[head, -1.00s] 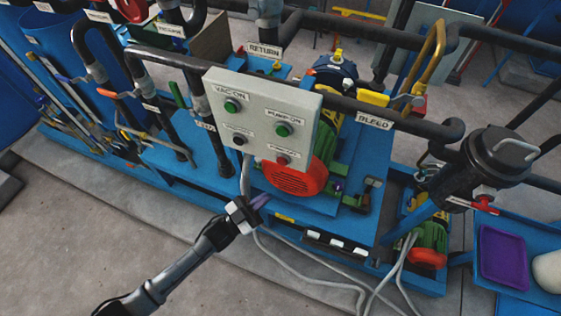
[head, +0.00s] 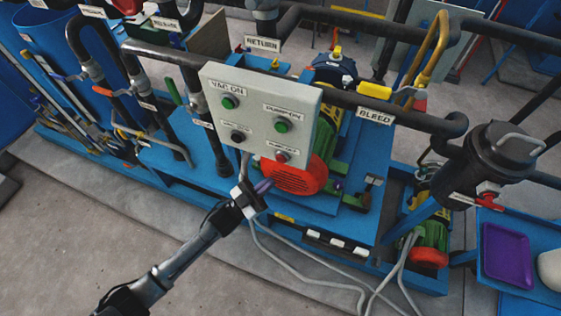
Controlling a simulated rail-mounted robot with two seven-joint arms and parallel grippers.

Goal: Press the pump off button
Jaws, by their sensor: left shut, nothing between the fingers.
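The control box (head: 260,115) is a pale grey panel with four round buttons. The pump off button (head: 282,156) is the red one at the lower right, under a small label that is hard to read. The green pump on button (head: 281,125) is just above it. My left gripper (head: 262,187) is shut and empty. Its purple-grey fingertips are below and a little left of the red button, apart from it in the picture, near the red motor cover. My right gripper is not in view.
A round red motor cover (head: 294,177) sits just below and behind the box. A grey cable (head: 244,165) hangs from the box's underside. Black pipes run behind the box. A blue tray table with a purple tray (head: 506,254) stands at the right. The floor at lower left is clear.

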